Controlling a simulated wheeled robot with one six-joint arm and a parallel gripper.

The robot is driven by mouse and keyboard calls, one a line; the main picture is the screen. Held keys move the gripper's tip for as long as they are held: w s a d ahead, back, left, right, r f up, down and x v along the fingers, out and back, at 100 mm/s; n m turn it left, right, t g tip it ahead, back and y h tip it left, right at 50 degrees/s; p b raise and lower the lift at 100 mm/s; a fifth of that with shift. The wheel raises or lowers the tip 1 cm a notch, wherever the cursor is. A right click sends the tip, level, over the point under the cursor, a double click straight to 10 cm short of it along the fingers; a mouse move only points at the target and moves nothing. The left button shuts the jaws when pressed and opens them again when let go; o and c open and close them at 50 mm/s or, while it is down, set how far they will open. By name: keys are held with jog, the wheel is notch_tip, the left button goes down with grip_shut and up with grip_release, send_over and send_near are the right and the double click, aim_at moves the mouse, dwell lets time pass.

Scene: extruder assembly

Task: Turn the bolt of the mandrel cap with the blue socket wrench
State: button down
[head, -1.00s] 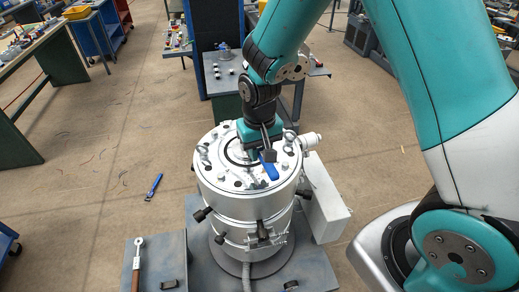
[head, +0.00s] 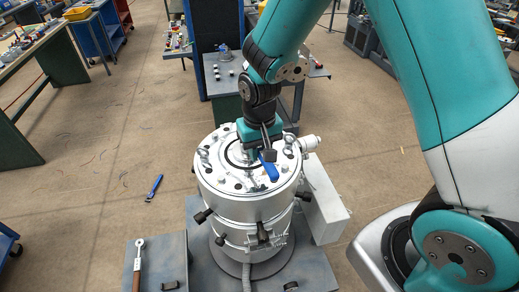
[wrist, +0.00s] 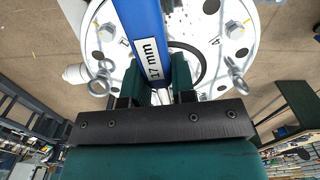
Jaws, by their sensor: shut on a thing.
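The silver round mandrel cap (head: 222,180) tops the extruder cylinder, with bolts, holes and ring eyes around its face. My gripper (head: 258,152) is over the cap, pointing down, and is shut on the blue socket wrench (head: 269,172). In the wrist view the wrench (wrist: 145,40) lies between the jaws (wrist: 158,92), with "17 mm" printed on it. The cap face (wrist: 206,22) shows behind it, with bolts in the rim. The wrench's working end is hidden, so I cannot tell whether it sits on a bolt.
A blue tool (head: 154,187) lies on the floor to the left. A white box (head: 325,205) stands right of the cylinder. A workbench (head: 32,48) is at the far left. Open floor lies between.

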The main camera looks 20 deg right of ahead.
jog(key=shift+r, duration=0.2)
jog(key=shift+r+p, duration=1.7)
jog(key=shift+r, duration=0.8)
jog(key=shift+s, duration=0.15)
